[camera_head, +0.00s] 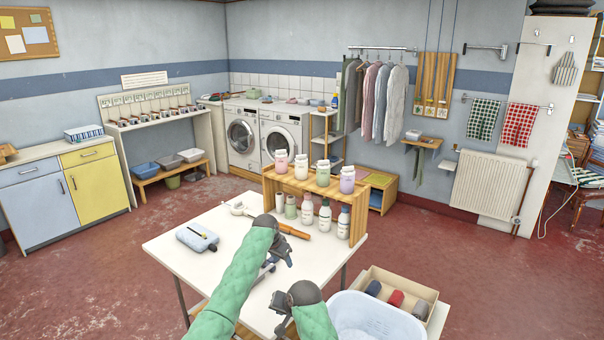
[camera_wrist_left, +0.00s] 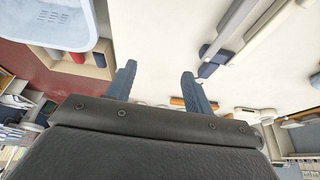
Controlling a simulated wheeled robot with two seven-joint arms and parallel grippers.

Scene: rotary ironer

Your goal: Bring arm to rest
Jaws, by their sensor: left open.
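My left arm, in a green sleeve (camera_head: 238,278), reaches over the white table (camera_head: 175,245) from the bottom of the head view. Its gripper (camera_head: 281,261) is open above the table top. In the left wrist view the two blue-grey fingers (camera_wrist_left: 158,84) stand apart, with nothing between them but white table surface beyond. A second green-sleeved arm (camera_head: 316,322) shows at the bottom of the head view. Its dark gripper (camera_head: 284,308) is partly hidden, and its jaws cannot be made out.
A white basket (camera_head: 372,318) and a box (camera_head: 428,294) of dark and red rolls stand at the right. A wooden rack (camera_head: 318,188) with bottles stands at the table's back. A wooden-handled tool (camera_head: 294,231) and a pale blue case (camera_head: 197,238) lie on the table.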

